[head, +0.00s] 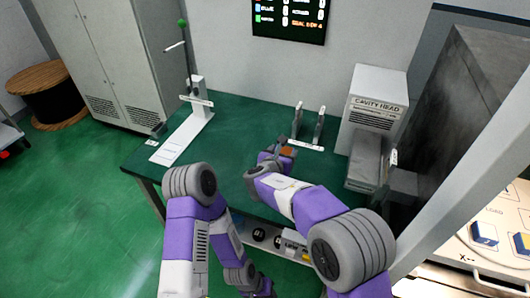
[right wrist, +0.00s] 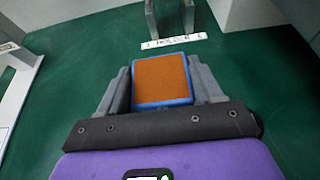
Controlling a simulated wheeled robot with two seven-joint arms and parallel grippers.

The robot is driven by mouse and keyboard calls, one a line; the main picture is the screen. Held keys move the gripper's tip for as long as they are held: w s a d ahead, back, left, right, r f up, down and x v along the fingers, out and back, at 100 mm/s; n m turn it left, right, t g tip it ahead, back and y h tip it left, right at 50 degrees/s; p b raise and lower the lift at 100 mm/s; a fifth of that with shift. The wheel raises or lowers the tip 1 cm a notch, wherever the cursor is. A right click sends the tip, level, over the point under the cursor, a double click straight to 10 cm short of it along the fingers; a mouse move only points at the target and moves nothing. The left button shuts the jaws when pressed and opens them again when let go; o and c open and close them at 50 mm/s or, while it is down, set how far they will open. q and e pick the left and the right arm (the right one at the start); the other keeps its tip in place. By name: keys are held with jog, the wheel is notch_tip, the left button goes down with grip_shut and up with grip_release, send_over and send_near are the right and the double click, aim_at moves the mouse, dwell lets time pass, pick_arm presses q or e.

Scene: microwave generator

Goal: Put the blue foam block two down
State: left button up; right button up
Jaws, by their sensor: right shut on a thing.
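The foam block with blue sides and an orange-brown top (right wrist: 161,79) is between the fingers of my right gripper (right wrist: 163,85). The fingers press on its left and right sides.
The green table (head: 237,130) has free room around the block. A white-labelled stand with two upright posts (head: 319,125) is just beyond it. A tall stand (head: 197,98) is at left and the cavity head unit (head: 376,105) at right. More blue blocks (head: 484,232) sit on a lit panel far right.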

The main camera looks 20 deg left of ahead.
notch_tip(320, 180, down, 10)
jog(key=b, duration=0.3)
jog(key=shift+f, duration=0.15)
jog(key=o, duration=1)
jog(key=shift+r, duration=0.2)
jog(key=p+v, duration=0.1)
jog(key=v, duration=1.1)
jog(key=shift+s+f+p, duration=0.1)
jog(key=shift+s+p, duration=0.05)
jog(key=shift+p, duration=0.2)
